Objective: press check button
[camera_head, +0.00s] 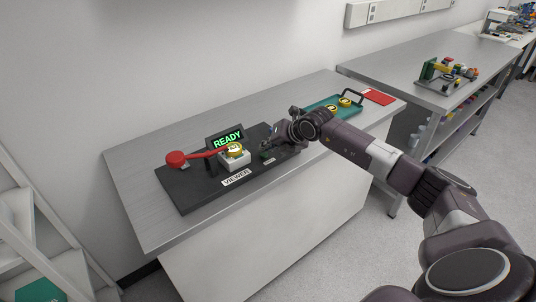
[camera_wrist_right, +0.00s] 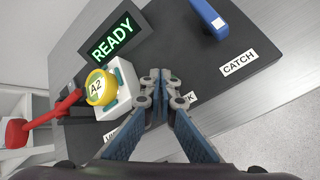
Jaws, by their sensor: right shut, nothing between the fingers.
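The black instrument base (camera_head: 199,193) lies on the metal bench. Its display (camera_head: 227,139) reads READY in green; it also shows in the wrist view (camera_wrist_right: 115,38). A yellow disc marked A2 (camera_wrist_right: 99,87) sits on a white block (camera_wrist_right: 127,83), beside the display. My right gripper (camera_head: 267,152) is over the base, right of the white block. In the wrist view its fingertips (camera_wrist_right: 161,79) are together and empty. A label ending in "CK" (camera_wrist_right: 190,97) is partly hidden behind the fingers. The check button itself is not visible; whether the fingertips touch it I cannot tell. My left gripper is out of view.
A red-knobbed arm (camera_head: 176,158) reaches to the disc from the left. A blue lever (camera_wrist_right: 209,19) stands by the CATCH label (camera_wrist_right: 239,63). A green tray (camera_head: 321,104) with yellow discs and a red card (camera_head: 379,97) lie at the bench's far end. The bench's left part is clear.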

